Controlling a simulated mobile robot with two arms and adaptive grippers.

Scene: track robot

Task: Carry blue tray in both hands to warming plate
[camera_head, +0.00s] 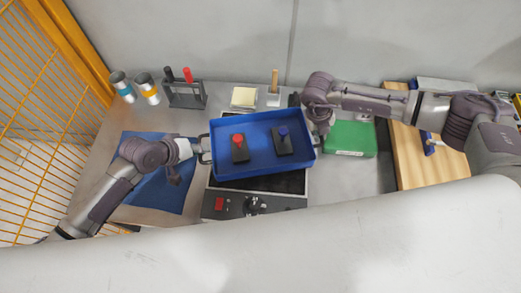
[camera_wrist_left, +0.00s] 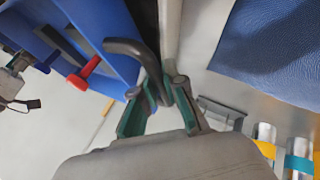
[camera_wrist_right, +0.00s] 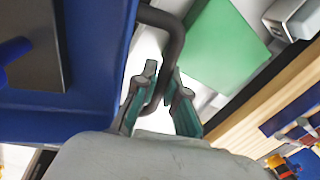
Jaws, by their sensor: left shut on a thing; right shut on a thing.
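The blue tray (camera_head: 228,124) is over the dark warming plate (camera_head: 290,183) in the head view, and the plate's front part shows below it. I cannot tell whether they touch. Two dark blocks lie in the tray, one with a red knob (camera_head: 238,142), one with a blue knob (camera_head: 283,133). My left gripper (camera_head: 200,149) is shut on the tray's left handle, seen in the left wrist view (camera_wrist_left: 135,48). My right gripper (camera_head: 318,132) is shut on the right handle, seen in the right wrist view (camera_wrist_right: 172,38).
A blue mat (camera_head: 165,190) lies left of the plate. A green box (camera_head: 350,138) and a wooden board (camera_head: 408,160) are on the right. Two jars (camera_head: 148,90), a tool rack (camera_head: 187,94) and a note pad (camera_head: 244,97) stand behind. A yellow mesh fence (camera_head: 40,110) bounds the left.

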